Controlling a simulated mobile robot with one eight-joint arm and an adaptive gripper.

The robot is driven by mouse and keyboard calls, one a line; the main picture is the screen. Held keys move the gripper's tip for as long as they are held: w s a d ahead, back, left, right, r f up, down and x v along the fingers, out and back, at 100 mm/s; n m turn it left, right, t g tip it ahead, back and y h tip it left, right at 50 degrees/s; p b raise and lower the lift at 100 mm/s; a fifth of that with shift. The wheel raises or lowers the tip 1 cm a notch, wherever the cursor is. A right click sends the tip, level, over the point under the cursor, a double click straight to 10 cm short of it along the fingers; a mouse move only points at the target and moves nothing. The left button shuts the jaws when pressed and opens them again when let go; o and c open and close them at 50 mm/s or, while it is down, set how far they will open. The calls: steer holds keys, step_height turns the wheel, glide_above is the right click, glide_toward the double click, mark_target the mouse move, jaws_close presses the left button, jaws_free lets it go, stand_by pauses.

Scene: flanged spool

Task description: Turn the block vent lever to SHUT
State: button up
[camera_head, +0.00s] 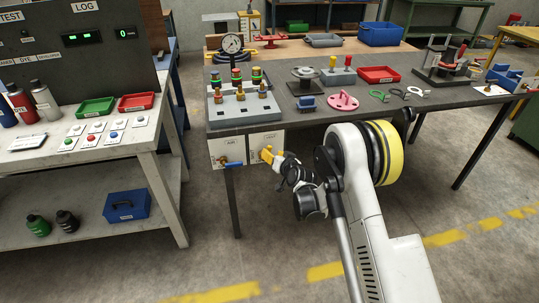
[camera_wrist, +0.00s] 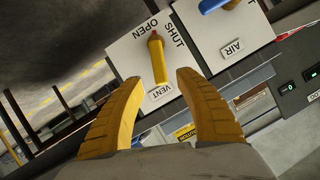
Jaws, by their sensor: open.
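The vent lever (camera_wrist: 157,60) is a yellow bar on a white plate (camera_wrist: 125,55) marked OPEN, SHUT and VENT. In the wrist view its reddish upper end lies between the words OPEN and SHUT, close to the N of OPEN. Its lower end is near the VENT label. My gripper (camera_wrist: 158,77) is open, one yellow finger on each side of the lever, with visible gaps. Whether the fingertips reach past the lever's face is unclear. In the head view my gripper (camera_head: 267,155) is in front of the vent plate (camera_head: 261,142) and hides the lever there.
A blue air lever (camera_wrist: 214,4) on its own plate (camera_wrist: 235,40) is beside the vent plate. Above them a grey block (camera_head: 243,107) with a gauge (camera_head: 232,44) stands on the dark table (camera_head: 300,125). A table leg (camera_head: 234,205) stands below. The left bench (camera_head: 110,160) is close by.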

steer(key=b+x, duration=0.1)
steer(key=x, duration=0.4)
jaws_close()
